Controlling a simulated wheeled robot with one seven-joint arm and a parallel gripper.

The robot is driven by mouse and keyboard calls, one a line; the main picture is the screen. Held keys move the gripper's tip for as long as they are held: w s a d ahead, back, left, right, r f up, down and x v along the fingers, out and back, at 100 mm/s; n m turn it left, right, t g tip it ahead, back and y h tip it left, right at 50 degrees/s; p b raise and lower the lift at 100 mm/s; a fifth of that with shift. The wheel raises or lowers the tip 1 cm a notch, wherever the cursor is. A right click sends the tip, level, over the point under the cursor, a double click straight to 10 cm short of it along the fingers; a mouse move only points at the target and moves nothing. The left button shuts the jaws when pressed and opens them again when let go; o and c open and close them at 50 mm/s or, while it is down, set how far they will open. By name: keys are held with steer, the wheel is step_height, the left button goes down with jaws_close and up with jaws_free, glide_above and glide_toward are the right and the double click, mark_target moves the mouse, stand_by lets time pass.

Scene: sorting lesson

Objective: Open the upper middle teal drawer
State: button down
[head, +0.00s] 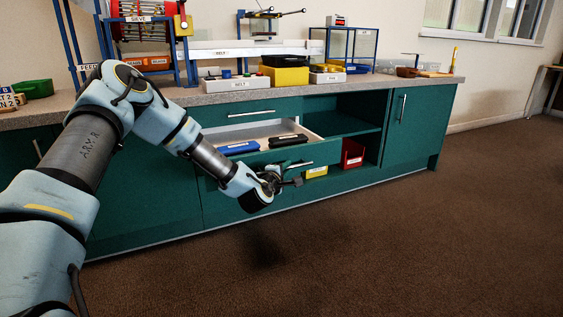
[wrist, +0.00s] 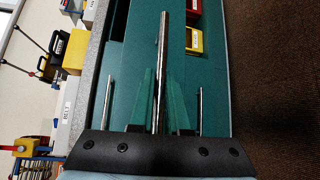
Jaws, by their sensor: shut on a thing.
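The teal drawer stack is in the counter front, left of an open shelf. One drawer (head: 214,173) under the topmost drawer stands pulled out, with a pale interior holding a blue object (head: 238,148) and a black object (head: 288,140). The topmost drawer (head: 228,106), just under the worktop, is shut. My gripper (head: 284,182) is at the open drawer's front. In the wrist view, my gripper's green fingers (wrist: 161,85) are closed around a metal bar handle (wrist: 163,35). That handle also shows in the head view (head: 298,164). Other handles lie either side of the fingers.
Red bin (head: 352,153) and yellow bin (head: 316,172) sit on the lower shelf right of the drawer. The worktop (head: 202,97) carries a labelled tray, a yellow box (head: 286,76) and racks. The brown carpet (head: 400,240) in front is clear.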

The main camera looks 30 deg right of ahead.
steer(key=shift+s+a, duration=0.1)
steer(key=shift+s, duration=0.4)
steer(key=c, duration=0.9)
jaws_free()
steer(key=p+v, duration=0.2)
steer(key=v, duration=0.9)
